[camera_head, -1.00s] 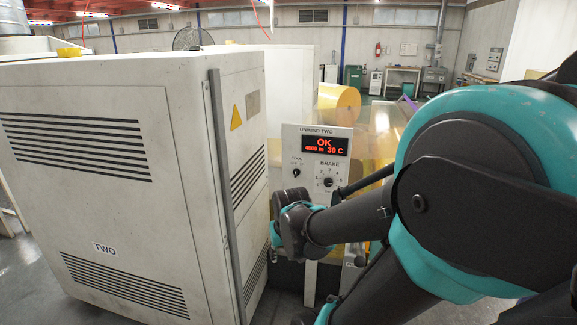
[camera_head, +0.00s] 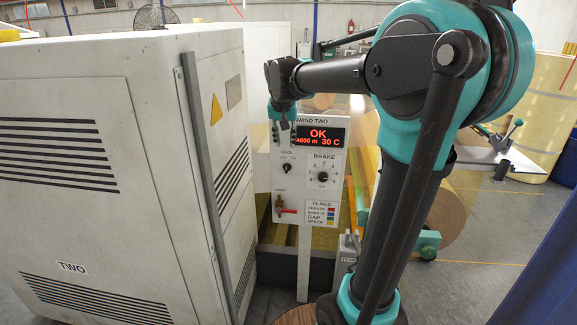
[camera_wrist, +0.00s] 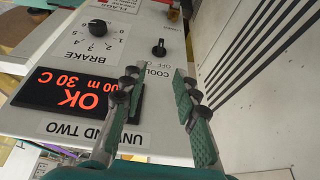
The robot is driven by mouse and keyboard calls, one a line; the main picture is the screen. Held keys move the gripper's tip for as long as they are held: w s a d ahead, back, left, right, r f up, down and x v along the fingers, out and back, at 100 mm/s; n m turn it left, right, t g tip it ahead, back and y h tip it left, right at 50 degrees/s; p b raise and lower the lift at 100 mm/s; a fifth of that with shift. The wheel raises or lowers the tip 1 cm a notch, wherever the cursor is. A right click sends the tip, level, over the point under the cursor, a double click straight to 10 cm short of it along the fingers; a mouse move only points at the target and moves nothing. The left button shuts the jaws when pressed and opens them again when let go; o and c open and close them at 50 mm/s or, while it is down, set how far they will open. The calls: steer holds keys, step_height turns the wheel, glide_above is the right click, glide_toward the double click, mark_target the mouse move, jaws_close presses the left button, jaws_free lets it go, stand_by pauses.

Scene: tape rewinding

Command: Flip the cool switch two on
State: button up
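The cool switch (camera_head: 286,168) is a small black knob on the upper left of the white "UNWIND TWO" panel (camera_head: 334,212). In the wrist view the panel appears upside down, with the cool switch (camera_wrist: 159,47) beyond my fingertips and its OFF/ON marks partly visible. I cannot tell which mark the knob points to. My gripper (camera_wrist: 158,72) is open and empty, its green-padded fingers apart over the panel. In the head view my gripper (camera_head: 284,130) hangs in front of the panel's upper left corner, above the cool switch and not touching it.
A black brake knob (camera_head: 322,177) sits right of the switch, below the red-lit display (camera_head: 321,136) reading OK, 4600 m, 30 C. A red-handled valve (camera_head: 282,208) is lower left. The large white cabinet (camera_head: 110,170) stands close on the left. Yellow rolls lie behind.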

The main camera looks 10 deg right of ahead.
mark_target(286, 166)
steer(key=x, duration=1.4)
jaws_close()
